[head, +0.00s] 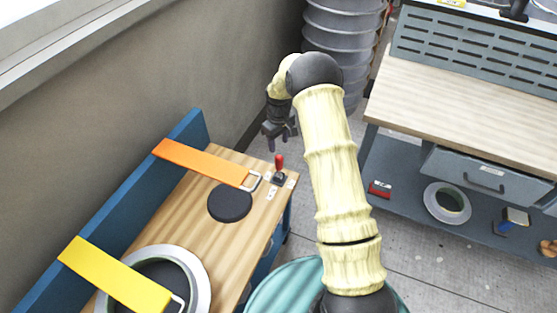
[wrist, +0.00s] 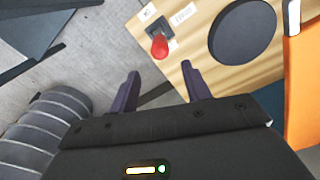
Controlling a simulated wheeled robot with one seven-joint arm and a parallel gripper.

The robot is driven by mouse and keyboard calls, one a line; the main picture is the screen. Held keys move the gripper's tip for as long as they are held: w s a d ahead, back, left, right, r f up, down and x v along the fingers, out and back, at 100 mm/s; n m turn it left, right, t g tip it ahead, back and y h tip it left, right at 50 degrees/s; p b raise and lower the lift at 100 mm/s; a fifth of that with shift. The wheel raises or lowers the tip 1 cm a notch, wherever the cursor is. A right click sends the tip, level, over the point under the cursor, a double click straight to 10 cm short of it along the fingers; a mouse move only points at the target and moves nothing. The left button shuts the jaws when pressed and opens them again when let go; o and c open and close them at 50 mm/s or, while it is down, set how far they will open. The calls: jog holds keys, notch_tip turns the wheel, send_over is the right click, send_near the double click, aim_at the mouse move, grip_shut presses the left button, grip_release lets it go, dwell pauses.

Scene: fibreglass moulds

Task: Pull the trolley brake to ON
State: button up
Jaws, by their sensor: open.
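The trolley brake is a small lever with a red knob (head: 279,161) on a dark base, at the right corner of the wooden trolley top (head: 252,240). The red knob also shows in the wrist view (wrist: 159,46), with small white labels beside its base. The lettering on them is too small to read surely. My gripper (head: 281,141) is open and empty, above and just beyond the lever in the head view. In the wrist view my two dark fingers (wrist: 160,88) point toward the lever, apart from it, with the knob ahead of the gap between them.
An orange strap (head: 205,163), a black disc (head: 230,203), a yellow strap (head: 115,275) and a ringed mould (head: 198,280) are on the trolley, with a blue board (head: 185,132) along its back. A workbench (head: 470,95) stands right. Stacked grey tubs (head: 343,30) stand behind my arm.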

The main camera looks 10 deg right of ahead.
aim_at(279, 157)
notch_tip(279, 157, down, 11)
jog(key=shift+r+p, duration=0.1)
jog(key=shift+p, duration=0.5)
jog(key=shift+c, duration=0.2)
grip_shut()
